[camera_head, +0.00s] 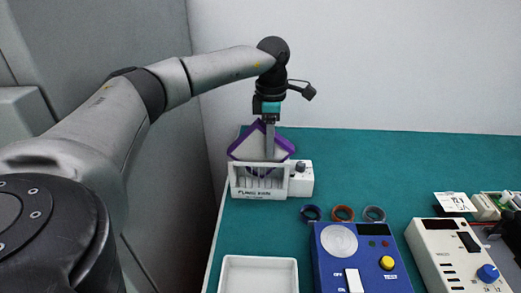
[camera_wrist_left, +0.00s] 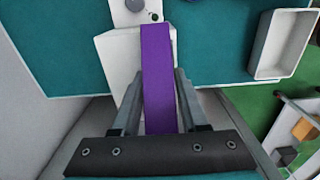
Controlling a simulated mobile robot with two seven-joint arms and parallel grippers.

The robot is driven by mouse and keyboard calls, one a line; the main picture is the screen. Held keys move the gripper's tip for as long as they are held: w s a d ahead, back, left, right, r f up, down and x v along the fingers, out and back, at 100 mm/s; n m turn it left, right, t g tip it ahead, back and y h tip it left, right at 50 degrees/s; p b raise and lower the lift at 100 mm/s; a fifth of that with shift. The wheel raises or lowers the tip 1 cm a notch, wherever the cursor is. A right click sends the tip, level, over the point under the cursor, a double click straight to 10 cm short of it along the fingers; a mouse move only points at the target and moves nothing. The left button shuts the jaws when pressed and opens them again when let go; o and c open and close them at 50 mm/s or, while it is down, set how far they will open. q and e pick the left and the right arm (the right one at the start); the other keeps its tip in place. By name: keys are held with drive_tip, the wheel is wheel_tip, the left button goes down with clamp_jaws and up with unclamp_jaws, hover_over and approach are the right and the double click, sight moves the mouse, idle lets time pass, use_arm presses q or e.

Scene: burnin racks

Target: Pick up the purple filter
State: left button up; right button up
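The purple filter (camera_head: 240,147) is a flat square with a purple rim and a pale face. In the head view it stands turned on its corner, with its lower part behind or inside the front of the white rack (camera_head: 258,194). My left gripper (camera_head: 270,150) points straight down at it, one finger in front of its face. In the left wrist view the filter shows as a purple strip (camera_wrist_left: 158,75) between the fingertips, which appear to touch both sides. Whether its lower corner rests in the rack is hidden. My right gripper is not in view.
A white block with a knob (camera_head: 301,183) adjoins the rack. Blue, orange and grey rings (camera_head: 343,213) lie to the right. An empty white tray (camera_head: 258,275), a blue tester (camera_head: 375,270) and a white tester (camera_head: 440,250) stand nearer. The green table (camera_head: 400,165) is clear at the back.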

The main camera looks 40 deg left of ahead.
use_arm(q)
clamp_jaws()
drive_tip(key=shift+r, duration=0.1)
idle(0.3)
